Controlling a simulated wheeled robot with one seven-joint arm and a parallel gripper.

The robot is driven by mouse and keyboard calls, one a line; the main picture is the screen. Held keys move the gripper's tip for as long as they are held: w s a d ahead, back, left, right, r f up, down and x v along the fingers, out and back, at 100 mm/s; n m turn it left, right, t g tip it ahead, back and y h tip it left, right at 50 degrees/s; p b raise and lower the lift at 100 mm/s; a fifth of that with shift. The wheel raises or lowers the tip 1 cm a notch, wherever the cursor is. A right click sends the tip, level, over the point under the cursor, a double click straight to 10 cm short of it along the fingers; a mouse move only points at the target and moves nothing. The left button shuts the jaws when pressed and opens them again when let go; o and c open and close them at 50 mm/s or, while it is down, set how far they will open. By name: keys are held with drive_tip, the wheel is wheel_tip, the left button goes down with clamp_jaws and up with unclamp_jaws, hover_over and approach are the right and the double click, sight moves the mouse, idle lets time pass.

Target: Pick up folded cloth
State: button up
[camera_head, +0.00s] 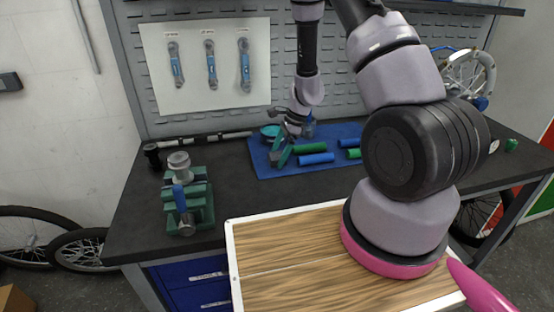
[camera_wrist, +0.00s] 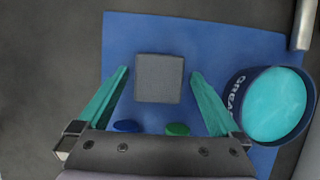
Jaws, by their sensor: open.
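The folded cloth (camera_wrist: 159,78) is a small grey square lying on the blue mat (camera_wrist: 215,38) in the wrist view. My gripper (camera_wrist: 160,73) is open, with one teal finger on each side of the cloth and a gap on both sides. How high the fingertips are above the mat is hard to tell. In the head view my gripper (camera_head: 283,152) is over the left part of the mat, pointing down. I cannot make out the cloth there; it seems hidden by the gripper.
An open grease tub (camera_wrist: 272,106) with teal contents stands close to the right finger. Blue (camera_head: 316,158) and green (camera_head: 310,147) cylinders lie on the mat to the right of my gripper. A green stand (camera_head: 188,204) is at the bench's left. Bare bench lies between.

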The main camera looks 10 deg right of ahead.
sight(279, 155)
drive_tip(key=c, duration=1.4)
wheel_tip(279, 155, up, 10)
drive_tip(key=shift+r, duration=0.1)
